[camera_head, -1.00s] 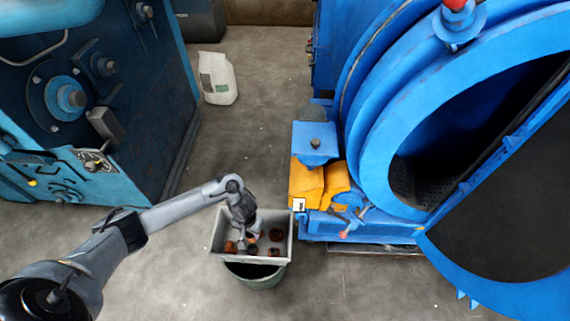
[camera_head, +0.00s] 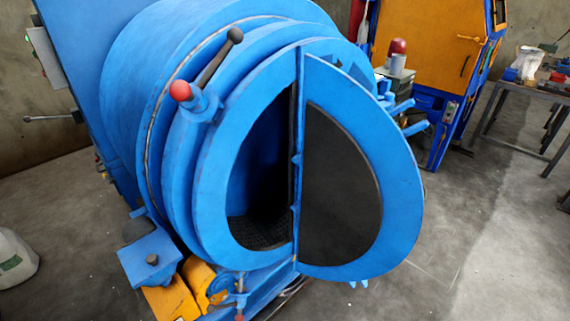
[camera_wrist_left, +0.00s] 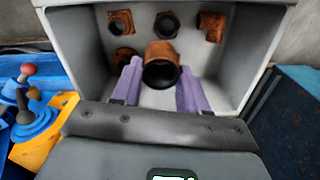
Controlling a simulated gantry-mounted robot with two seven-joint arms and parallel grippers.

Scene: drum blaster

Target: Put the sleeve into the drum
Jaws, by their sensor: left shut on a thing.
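The blue drum (camera_head: 180,100) fills the middle of the head view. Its round mouth (camera_head: 262,170) is dark inside, and its hinged door (camera_head: 390,200) with a dark panel stands open to the right. In the left wrist view, my left gripper (camera_wrist_left: 160,82) has its two purple fingers shut on a rusty brown sleeve (camera_wrist_left: 162,50), whose dark open end faces the camera. The sleeve is at the grey bin (camera_wrist_left: 75,50); I cannot tell whether it is clear of the bin floor. My right gripper is in neither view.
Several other rusty fittings, such as an elbow (camera_wrist_left: 211,26) and a nut (camera_wrist_left: 167,25), lie in the bin. An orange machine (camera_head: 430,50) and a table (camera_head: 530,90) stand at the right. Floor at lower right is clear.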

